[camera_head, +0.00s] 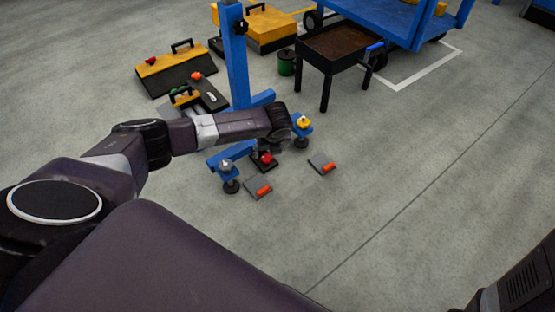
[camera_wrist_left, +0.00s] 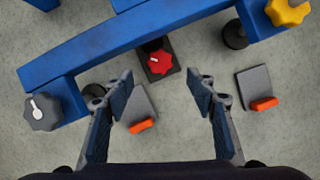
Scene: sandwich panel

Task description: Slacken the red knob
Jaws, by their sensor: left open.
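The red knob (camera_wrist_left: 160,63) sits on a dark block (camera_wrist_left: 158,72) beside the blue beam, and a pale mark shows on its top. It also shows in the head view (camera_head: 265,158), just below the end of my left arm. My left gripper (camera_wrist_left: 165,88) is open and empty, its two fingers on either side of the knob's line in the wrist view, apart from it. In the head view the gripper (camera_head: 279,136) is seen from above and its fingers are mostly hidden. My right gripper is not in view.
A grey knob (camera_wrist_left: 42,112) and a yellow knob (camera_wrist_left: 287,12) sit on the blue frame (camera_wrist_left: 120,40). Two grey plates with orange pieces (camera_wrist_left: 142,124) (camera_wrist_left: 262,104) lie on the floor. Toolboxes (camera_head: 172,75) and a dark metal table (camera_head: 338,50) stand farther back. Floor at right is clear.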

